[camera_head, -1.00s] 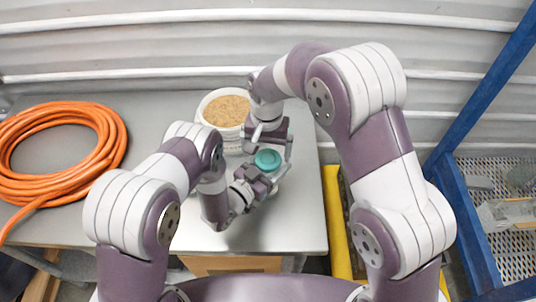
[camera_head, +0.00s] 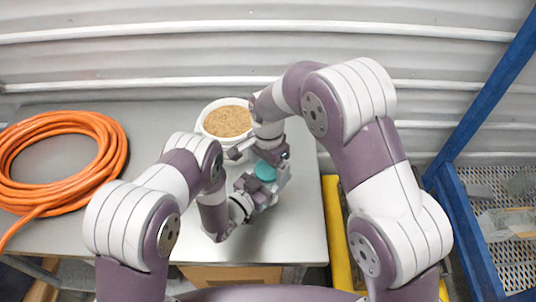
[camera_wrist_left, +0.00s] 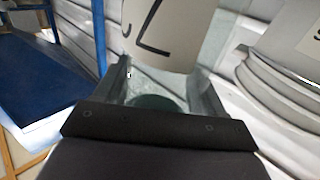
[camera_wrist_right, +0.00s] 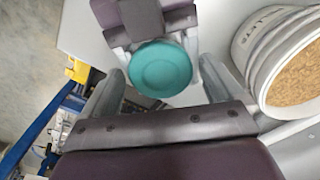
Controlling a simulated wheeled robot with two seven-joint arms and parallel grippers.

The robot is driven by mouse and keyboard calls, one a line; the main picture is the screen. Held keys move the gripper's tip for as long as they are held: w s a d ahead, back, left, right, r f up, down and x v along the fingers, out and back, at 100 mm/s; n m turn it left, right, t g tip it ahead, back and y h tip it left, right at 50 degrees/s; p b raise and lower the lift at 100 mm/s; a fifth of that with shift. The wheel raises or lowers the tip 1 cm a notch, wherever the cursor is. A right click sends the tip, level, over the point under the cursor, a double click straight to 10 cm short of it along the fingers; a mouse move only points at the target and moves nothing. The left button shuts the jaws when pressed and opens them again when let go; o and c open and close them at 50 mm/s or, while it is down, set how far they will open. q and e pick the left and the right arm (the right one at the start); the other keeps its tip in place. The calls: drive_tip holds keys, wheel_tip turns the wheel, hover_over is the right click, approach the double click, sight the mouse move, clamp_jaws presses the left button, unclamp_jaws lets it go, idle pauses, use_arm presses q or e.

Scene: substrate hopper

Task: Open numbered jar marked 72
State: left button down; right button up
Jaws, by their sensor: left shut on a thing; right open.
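The jar has a round teal lid (camera_head: 265,171) and stands at the right part of the grey table. In the left wrist view, the jar's white label (camera_wrist_left: 165,35) shows a dark "2" and part of another mark; the full number is cut off. My left gripper (camera_head: 264,189) is shut on the jar's body from the near side. My right gripper (camera_head: 264,157) is open above and behind the lid. In the right wrist view, the lid (camera_wrist_right: 160,68) lies between its two spread fingers (camera_wrist_right: 160,85), with a gap on each side. The jar's body is mostly hidden.
A white bucket (camera_head: 205,128) filled with brown grains stands just behind the grippers. A coil of orange hose (camera_head: 112,150) lies on the left of the table (camera_head: 160,110). A blue metal frame (camera_head: 465,215) with a mesh stands at right, beyond a yellow bar (camera_head: 338,240).

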drive_tip(key=shift+f, duration=0.3)
drive_tip(key=c, duration=1.1)
drive_tip(key=n, duration=0.6)
drive_tip(key=shift+s+d+n, duration=0.1)
drive_tip(key=shift+n, duration=0.3)
drive_tip(key=o, duration=1.2)
drive_tip(key=shift+r, duration=0.1)
